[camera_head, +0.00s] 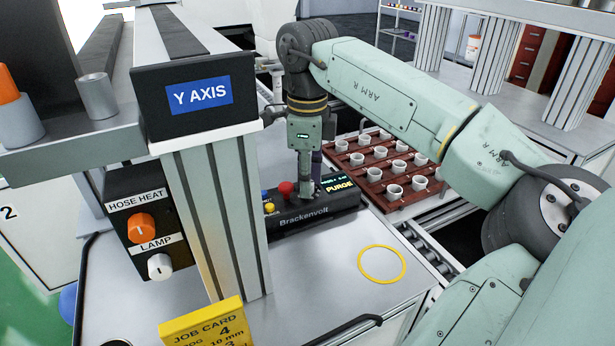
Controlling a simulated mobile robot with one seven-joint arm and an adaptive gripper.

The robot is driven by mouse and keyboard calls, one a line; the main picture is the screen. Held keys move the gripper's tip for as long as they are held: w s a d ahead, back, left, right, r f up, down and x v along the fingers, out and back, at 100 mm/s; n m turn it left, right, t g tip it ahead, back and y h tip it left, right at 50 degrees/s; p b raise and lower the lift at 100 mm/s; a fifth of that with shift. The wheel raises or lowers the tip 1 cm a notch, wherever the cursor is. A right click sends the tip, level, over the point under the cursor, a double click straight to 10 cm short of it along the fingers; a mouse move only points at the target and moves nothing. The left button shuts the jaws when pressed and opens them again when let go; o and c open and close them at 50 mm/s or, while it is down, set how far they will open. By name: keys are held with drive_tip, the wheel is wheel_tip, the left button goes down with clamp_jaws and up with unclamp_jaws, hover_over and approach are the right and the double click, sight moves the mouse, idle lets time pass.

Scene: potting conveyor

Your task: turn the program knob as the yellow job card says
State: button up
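The yellow job card (205,325) stands at the bottom of the view, cut off by the frame edge. It shows "JOB CARD", a partly readable line with a 4, "10 mm" and part of a 3. The black Brackenvolt control box (310,212) lies on the table, with a red button (286,188), a yellow button (270,208) and a lit display (340,186) reading "PURGE". My gripper (308,188) points down over this box, between the red button and the display. Its fingers are too small and dark to tell open or shut. I cannot make out a program knob; the gripper covers part of the box.
An orange HOSE HEAT knob (141,228) and a white LAMP knob (160,266) sit on a black panel (125,195) at left. The Y AXIS beam and post (215,210) stand close by. A red-brown tray (372,188) holds several white pots. A yellow ring (382,279) lies on the table.

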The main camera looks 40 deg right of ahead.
drive_tip(key=shift+o, duration=1.1)
